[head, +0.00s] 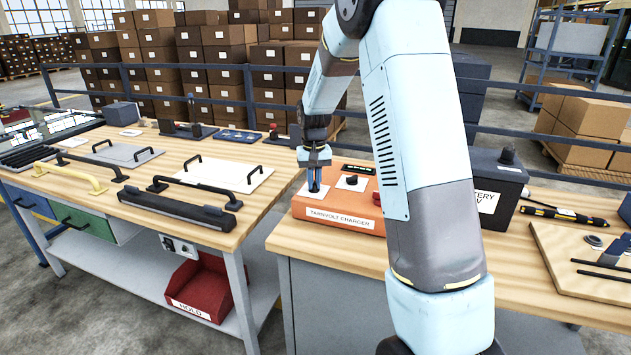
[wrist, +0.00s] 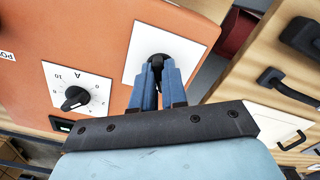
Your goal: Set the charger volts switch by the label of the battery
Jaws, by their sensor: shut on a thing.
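The orange charger (head: 340,218), labelled "TARNVOLT CHARGER", sits at the left end of the right bench. My gripper (head: 315,188) points down at the left switch plate on its top. In the wrist view my gripper (wrist: 160,75) is shut on a black knob (wrist: 158,60) on a white plate (wrist: 184,46); the fingers hide most of the knob and any marks near it. A second dial (wrist: 75,98), marked "A" with a 10, is apart from the fingers. The dark battery (head: 488,182) stands behind my arm; its label (head: 488,202) is partly hidden and its voltage is unreadable.
The left bench holds panels with black handles (head: 222,172), a dark bar (head: 180,208) and a yellow handle (head: 80,176). A red bin (head: 200,290) is on the shelf below. A screwdriver-like tool (head: 560,214) and a wooden board (head: 560,262) lie right of the battery.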

